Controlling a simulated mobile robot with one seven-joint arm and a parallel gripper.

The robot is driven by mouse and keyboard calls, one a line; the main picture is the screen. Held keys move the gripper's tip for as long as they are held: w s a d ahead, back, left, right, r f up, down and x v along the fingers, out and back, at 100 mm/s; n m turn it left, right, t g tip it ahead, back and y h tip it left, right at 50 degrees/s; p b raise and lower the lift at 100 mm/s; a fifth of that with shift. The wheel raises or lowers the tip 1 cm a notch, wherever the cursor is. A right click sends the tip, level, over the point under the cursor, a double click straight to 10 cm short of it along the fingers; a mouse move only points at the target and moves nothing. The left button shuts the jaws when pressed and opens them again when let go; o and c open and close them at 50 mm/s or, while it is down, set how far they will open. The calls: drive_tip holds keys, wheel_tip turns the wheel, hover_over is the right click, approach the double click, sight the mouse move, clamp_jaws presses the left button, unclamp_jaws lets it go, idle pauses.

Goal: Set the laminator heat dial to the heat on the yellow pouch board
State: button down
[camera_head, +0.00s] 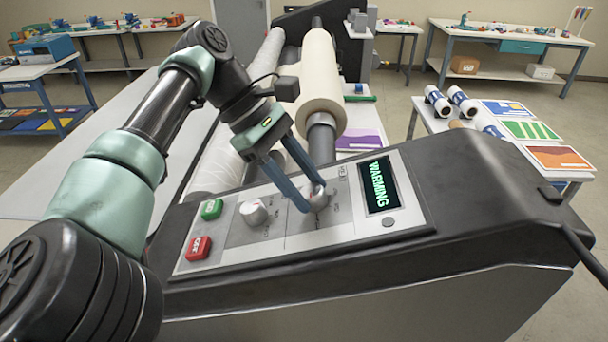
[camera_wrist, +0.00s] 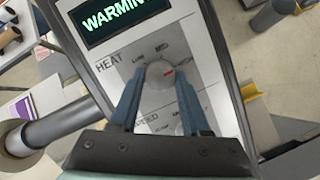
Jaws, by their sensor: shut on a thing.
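The heat dial (camera_head: 317,201) is a grey-white round knob on the laminator's sloping panel. In the wrist view the heat dial (camera_wrist: 159,76) sits under the word HEAT, with LOW, MED and a partly hidden third label around it. My gripper (camera_head: 314,196) is shut on the heat dial, one blue finger on each side. The wrist view shows my gripper (camera_wrist: 161,82) around it too. The display (camera_head: 379,185) reads WARMING. I cannot make out a yellow pouch board in either view.
A second dial (camera_head: 253,212), the green button (camera_head: 211,209) and the red button (camera_head: 198,248) are left of the heat dial. Large rollers (camera_head: 322,85) stand behind the panel. A side table at right holds rolls and coloured prints (camera_head: 531,130).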

drive_tip(key=shift+m, duration=0.4)
drive_tip(key=shift+c, duration=1.9)
unclamp_jaws()
